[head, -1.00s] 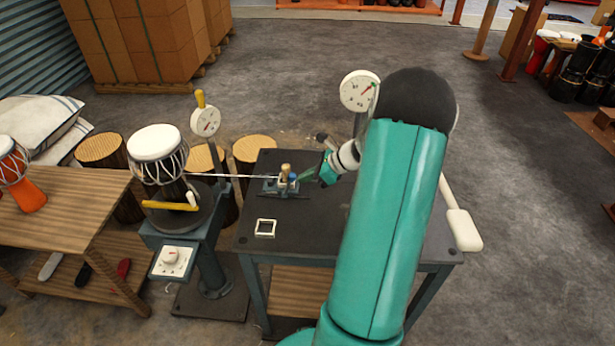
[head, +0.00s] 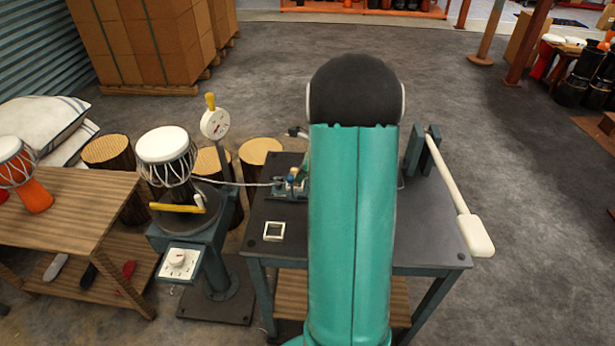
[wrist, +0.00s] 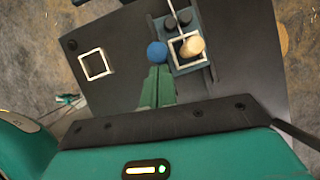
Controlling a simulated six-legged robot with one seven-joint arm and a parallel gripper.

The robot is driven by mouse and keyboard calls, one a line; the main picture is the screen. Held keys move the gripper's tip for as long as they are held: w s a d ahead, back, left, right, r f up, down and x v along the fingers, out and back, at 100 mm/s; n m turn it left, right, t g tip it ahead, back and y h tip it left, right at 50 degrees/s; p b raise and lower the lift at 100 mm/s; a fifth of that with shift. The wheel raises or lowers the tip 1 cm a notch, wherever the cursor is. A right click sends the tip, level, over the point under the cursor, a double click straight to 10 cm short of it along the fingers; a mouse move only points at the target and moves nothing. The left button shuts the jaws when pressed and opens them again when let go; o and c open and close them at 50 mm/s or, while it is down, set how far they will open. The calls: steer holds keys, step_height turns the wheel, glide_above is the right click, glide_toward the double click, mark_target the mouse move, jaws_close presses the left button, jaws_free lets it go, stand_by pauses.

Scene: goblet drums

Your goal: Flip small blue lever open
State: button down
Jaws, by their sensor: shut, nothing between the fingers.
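The small blue lever shows as a round blue knob (wrist: 157,52) in the wrist view, on the left side of a small clamp-like fixture (wrist: 190,62) on the dark table. A beige knob (wrist: 191,46) stands to its right. My gripper (wrist: 158,70) is shut and empty, with its green fingertips just below the blue knob in the picture; I cannot tell whether they touch it. The blue knob hides part of its own stem. In the head view the fixture (head: 287,190) is partly covered by my arm, and my gripper is mostly hidden.
A thin cord (head: 245,184) runs from the fixture to the drum (head: 166,160) on its stand. A small square frame (head: 273,231) lies on the table (head: 430,225). A long cream-handled lever (head: 462,205) stands at the table's right. The table's front left is mostly clear.

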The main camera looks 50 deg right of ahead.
mark_target(288, 177)
steer(key=shift+w+a+r+g+h, duration=0.2)
steer(key=shift+w+a+g+h, duration=0.45)
steer(key=shift+w+g, duration=0.2)
steer(key=shift+w+a, duration=0.3)
steer(key=shift+w+a, duration=0.15)
steer(key=shift+w, duration=0.05)
steer(key=shift+r, duration=0.1)
steer(key=s+d+v, duration=0.1)
steer(key=s+v, duration=0.1)
steer(key=v, duration=1.1)
steer(key=shift+d+f, duration=0.3)
steer(key=shift+f, duration=0.05)
steer(key=shift+s, duration=0.15)
